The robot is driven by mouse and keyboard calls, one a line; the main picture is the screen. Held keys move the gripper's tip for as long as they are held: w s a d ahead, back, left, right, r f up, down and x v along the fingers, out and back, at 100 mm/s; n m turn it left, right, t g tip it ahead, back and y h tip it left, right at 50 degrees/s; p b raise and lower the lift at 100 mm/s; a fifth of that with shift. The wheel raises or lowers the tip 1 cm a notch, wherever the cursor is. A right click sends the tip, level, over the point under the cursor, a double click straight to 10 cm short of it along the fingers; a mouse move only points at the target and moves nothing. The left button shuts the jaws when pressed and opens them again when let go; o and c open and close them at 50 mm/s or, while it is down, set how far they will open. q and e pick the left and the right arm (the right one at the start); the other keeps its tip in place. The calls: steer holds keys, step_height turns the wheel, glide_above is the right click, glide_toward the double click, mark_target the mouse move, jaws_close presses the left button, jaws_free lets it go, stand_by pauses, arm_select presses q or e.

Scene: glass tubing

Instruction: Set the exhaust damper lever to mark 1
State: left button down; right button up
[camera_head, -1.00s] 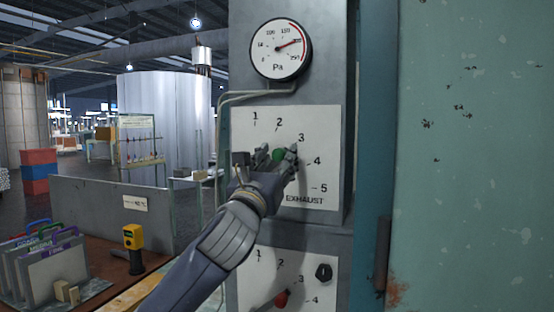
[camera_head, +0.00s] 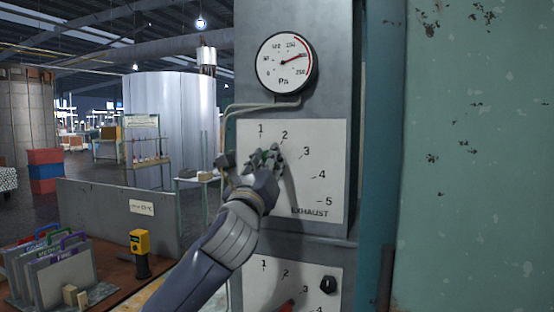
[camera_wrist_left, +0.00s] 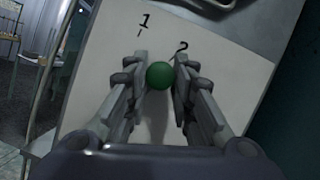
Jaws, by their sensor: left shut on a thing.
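The exhaust damper panel (camera_head: 325,193) is a white plate with marks 1 to 5 in an arc and the word EXHAUST. The lever's green knob (camera_wrist_left: 160,75) sits between my left gripper's fingers in the left wrist view, just below mark 2 (camera_wrist_left: 182,46), with mark 1 (camera_wrist_left: 145,21) farther up and left. In the head view the green knob (camera_head: 266,156) is mostly hidden by the fingers. My left gripper (camera_head: 268,158) is shut on the knob, near mark 2. The lever's shaft is hidden. My right gripper is not in view.
A round Pa gauge (camera_head: 286,62) is above the panel, with a pipe beneath it. A second numbered panel (camera_head: 305,275) with a red knob (camera_head: 286,306) and a black knob (camera_head: 328,285) is below. A workbench with folders and a yellow device (camera_head: 139,242) lies at left.

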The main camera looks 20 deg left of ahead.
arm_select(q)
steer(key=shift+a+r+n+g+y+p, duration=0.25)
steer(key=shift+a+n+y+p, duration=0.2)
steer(key=shift+a+n, duration=0.45)
steer(key=shift+a+r+n+g+y+p, duration=0.15)
steer(key=shift+a+r+n+y+p, duration=0.15)
steer(key=shift+a+n+p, duration=0.55)
steer(key=shift+a+r+n+g+y+p, duration=0.2)
steer(key=shift+a+n+y, duration=0.35)
steer(key=shift+n, duration=0.7)
steer(key=c, duration=1.3)
jaws_free()
steer(key=shift+w+a, duration=0.1)
steer(key=shift+a, duration=0.05)
steer(key=shift+c, duration=0.2)
steer(key=v, duration=1.2)
steer(key=shift+f, duration=0.1)
